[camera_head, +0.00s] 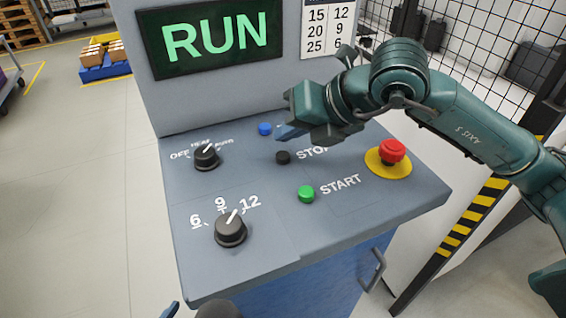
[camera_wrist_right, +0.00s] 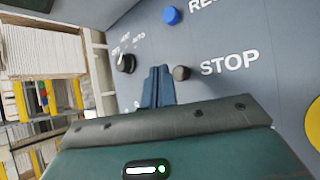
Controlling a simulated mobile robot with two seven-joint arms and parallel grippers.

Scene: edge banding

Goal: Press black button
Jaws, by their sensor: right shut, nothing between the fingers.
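The black button (camera_head: 283,157) sits on the sloped grey panel (camera_head: 250,180), beside the word STOP. It also shows in the right wrist view (camera_wrist_right: 181,73), just right of the fingertips. My right gripper (camera_head: 284,134) is shut and empty, its blue fingers together. In the head view its tip appears above and behind the black button; in the right wrist view the fingers (camera_wrist_right: 158,76) appear just left of it. I cannot tell the exact gap. A blue tip (camera_head: 170,310) at the bottom edge seems to be part of my left gripper, mostly cut off.
A blue button (camera_head: 265,129) lies behind the black one and a green START button (camera_head: 306,194) in front. A red emergency stop (camera_head: 392,151) is at right. Two dark knobs (camera_head: 206,156) (camera_head: 230,230) are at left. The screen (camera_head: 210,38) reads RUN.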

